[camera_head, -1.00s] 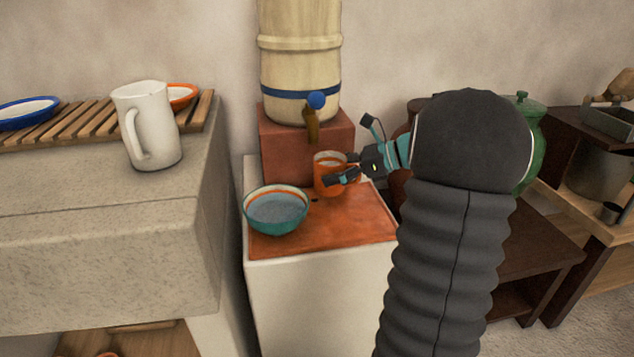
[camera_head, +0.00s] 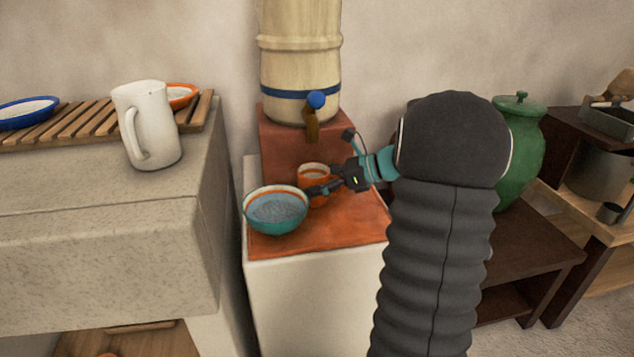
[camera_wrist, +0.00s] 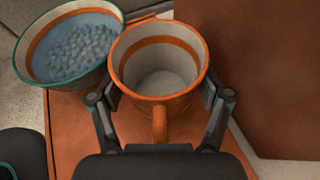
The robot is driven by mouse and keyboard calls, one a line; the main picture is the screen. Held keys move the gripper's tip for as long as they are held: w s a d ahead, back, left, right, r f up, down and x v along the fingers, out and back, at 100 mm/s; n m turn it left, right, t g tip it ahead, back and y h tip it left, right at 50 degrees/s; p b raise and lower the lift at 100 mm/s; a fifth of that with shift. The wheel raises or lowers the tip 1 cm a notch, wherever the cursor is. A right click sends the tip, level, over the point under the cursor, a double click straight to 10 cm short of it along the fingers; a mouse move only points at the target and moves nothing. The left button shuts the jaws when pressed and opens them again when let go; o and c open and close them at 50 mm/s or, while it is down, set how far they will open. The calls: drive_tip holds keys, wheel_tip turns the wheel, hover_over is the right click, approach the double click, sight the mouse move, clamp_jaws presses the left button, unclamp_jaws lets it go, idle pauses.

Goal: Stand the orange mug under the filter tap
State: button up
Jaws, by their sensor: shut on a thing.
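The orange mug (camera_head: 313,176) is upright, low over the red-brown tiled top of the stand, just below and in front of the filter tap (camera_head: 311,122). My gripper (camera_head: 323,184) is shut on the mug. In the wrist view the two fingers of my gripper (camera_wrist: 160,108) press its sides, and the mug (camera_wrist: 160,105) looks empty, with a white inside, an orange band and its handle toward my palm. I cannot tell whether its base touches the tiles. The tap has a blue knob and sits on the pale filter barrel (camera_head: 300,60).
A teal bowl (camera_head: 275,212) with bluish contents stands close at the mug's left; its rim (camera_wrist: 22,62) nearly meets the mug. The brick block (camera_head: 285,150) rises behind. A white jug (camera_head: 150,125) stands on the stone counter at left. Bare tiles (camera_head: 350,222) lie in front and right.

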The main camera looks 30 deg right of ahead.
drive_tip(key=o, duration=1.2)
drive_tip(key=shift+f, duration=0.1)
